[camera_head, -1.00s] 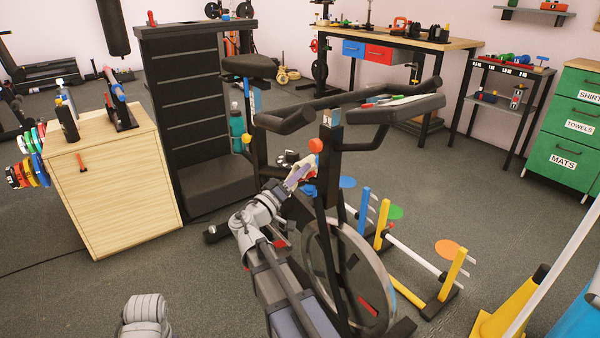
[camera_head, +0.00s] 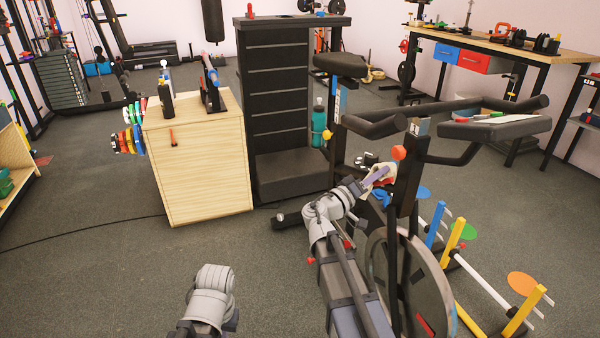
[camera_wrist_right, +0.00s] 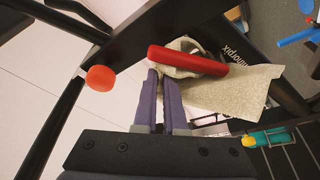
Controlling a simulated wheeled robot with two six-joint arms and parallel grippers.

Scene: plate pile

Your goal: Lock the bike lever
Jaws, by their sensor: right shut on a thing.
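The red lever (camera_wrist_right: 190,60) crosses the right wrist view just above my right fingertips, against the exercise bike's dark frame (camera_head: 404,185). Its red also shows near the fingers in the head view (camera_head: 386,181). A pale cloth-like piece (camera_wrist_right: 228,92) lies beside and behind the lever. My left arm shows low in the head view, but its fingers do not.
An orange knob (camera_wrist_right: 100,79) is near my right fingers on the bike frame. The handlebars (camera_head: 455,105) and flywheel (camera_head: 400,280) are close to the right arm. A wooden cabinet (camera_head: 200,165) stands left. Colored posts (camera_head: 455,240) stand right. Floor at left is open.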

